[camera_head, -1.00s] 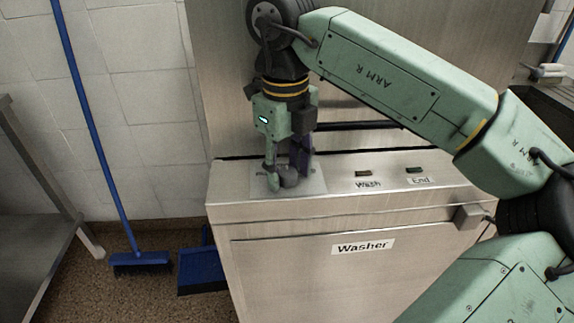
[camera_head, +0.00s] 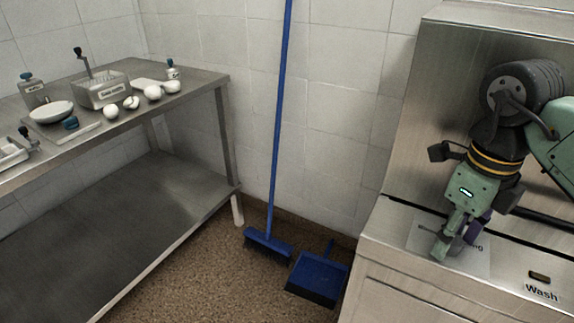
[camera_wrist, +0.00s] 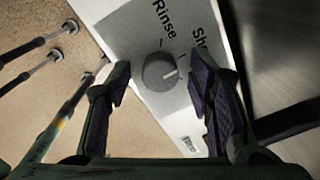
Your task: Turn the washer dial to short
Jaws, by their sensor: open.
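The washer (camera_head: 400,225) stands at the right in the head view, with a pale label plate (camera_head: 425,238) on its top panel. My gripper (camera_head: 452,240) points down over this plate and hides the dial there. In the wrist view the round grey dial (camera_wrist: 159,72) lies between my two open fingers (camera_wrist: 162,84), with a gap on both sides.
A "Wash" indicator (camera_head: 540,276) is on the panel to the right of the plate. A blue broom (camera_head: 268,242) and blue dustpan (camera_head: 318,276) are on the floor left of the washer. A metal table (camera_head: 200,84) with several white items stands further left.

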